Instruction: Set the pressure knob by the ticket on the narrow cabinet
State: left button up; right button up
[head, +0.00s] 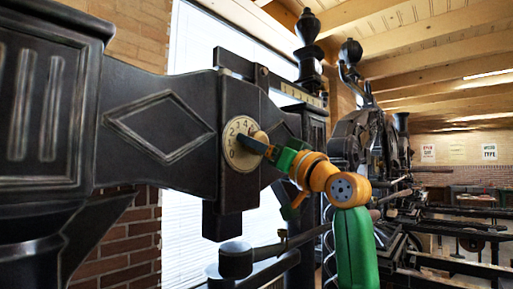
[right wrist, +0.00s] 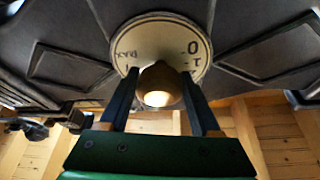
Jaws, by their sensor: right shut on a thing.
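The pressure dial (head: 230,138) is a round cream plate with dark numerals on the black iron press, left of centre in the head view. A brass knob (head: 260,136) stands out from its middle. My right gripper (head: 262,147) reaches it from the right and is shut on the knob. In the right wrist view the knob (right wrist: 160,82) sits between the two dark fingers of the gripper (right wrist: 163,88), with the dial (right wrist: 152,32) behind it. I cannot make out a pointer mark. No ticket or narrow cabinet can be made out. My left gripper is not in view.
The press's iron beam (head: 155,125) with diamond mouldings runs left of the dial. A round-ended black lever (head: 236,258) is below it. More presses (head: 380,150) stand to the right. Wall signs (head: 490,151) hang far off at the right.

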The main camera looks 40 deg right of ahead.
jog(key=m+h, duration=0.1)
jog(key=m, duration=0.2)
jog(key=m+g+h, duration=0.1)
jog(key=m+h, duration=0.1)
jog(key=m, duration=0.1)
jog(key=shift+a+r, duration=0.1)
jog(key=shift+r, duration=0.1)
jog(key=shift+m+g+h+p, duration=0.15)
jog(key=shift+m+g+h, duration=0.35)
jog(key=shift+m, duration=1)
jog(key=shift+m+g+h+p, duration=0.25)
jog(key=shift+m+h, duration=0.35)
jog(key=shift+m, duration=0.9)
jog(key=o, duration=1.3)
jog(key=shift+s, duration=0.15)
jog(key=shift+o, duration=0.2)
jog(key=shift+s, duration=0.1)
jog(key=shift+f, duration=0.1)
